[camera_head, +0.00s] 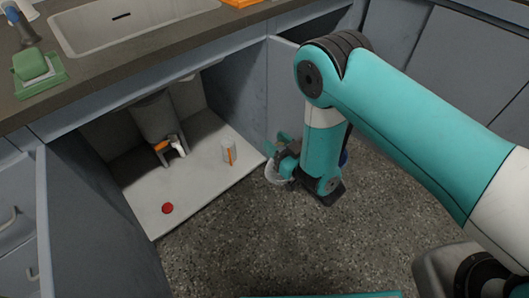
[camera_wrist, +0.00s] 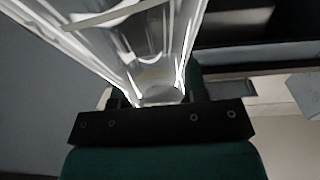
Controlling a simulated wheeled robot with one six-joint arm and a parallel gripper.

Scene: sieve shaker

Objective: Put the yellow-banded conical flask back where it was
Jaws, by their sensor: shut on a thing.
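My gripper (camera_head: 285,163) is low in front of the open cabinet, beside the right front corner of its floor. It is shut on a clear glass flask (camera_wrist: 150,50). In the wrist view the flask fills the top middle, between my fingers, and runs out of the frame. In the head view only a clear rounded part of the flask (camera_head: 276,176) shows beside my gripper. I cannot make out a yellow band on it in either view.
Cabinet walls stand close on both sides. Above are a sink (camera_head: 130,22) and a green sponge (camera_head: 32,65).

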